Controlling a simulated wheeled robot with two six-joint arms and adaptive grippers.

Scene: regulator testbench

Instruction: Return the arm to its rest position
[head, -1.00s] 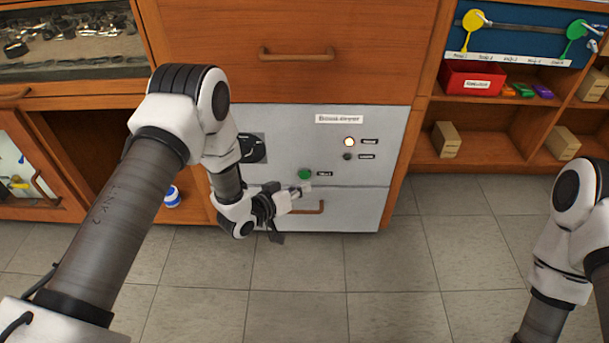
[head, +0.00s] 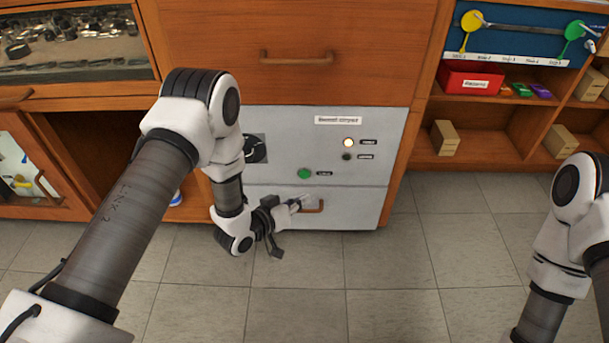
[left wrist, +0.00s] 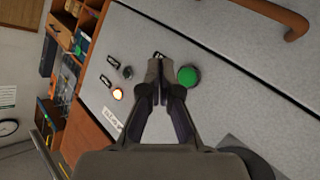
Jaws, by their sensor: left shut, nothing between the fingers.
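My left gripper (head: 299,202) is in front of the grey panel (head: 290,120), below the green button (head: 304,174) and near the lower drawer's handle (head: 314,207). In the left wrist view the left gripper (left wrist: 158,60) is shut and empty, its fingertips together beside the green button (left wrist: 188,76). A gap between fingers and panel cannot be judged exactly. My right arm (head: 565,240) shows at the right edge. Its gripper is out of the picture.
A lit lamp (head: 348,142) and a dark one (head: 347,157) sit on the panel. A wooden drawer (head: 290,40) is above. Shelves at right hold a red bin (head: 471,78) and cardboard boxes (head: 445,138). The tiled floor (head: 300,290) is clear.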

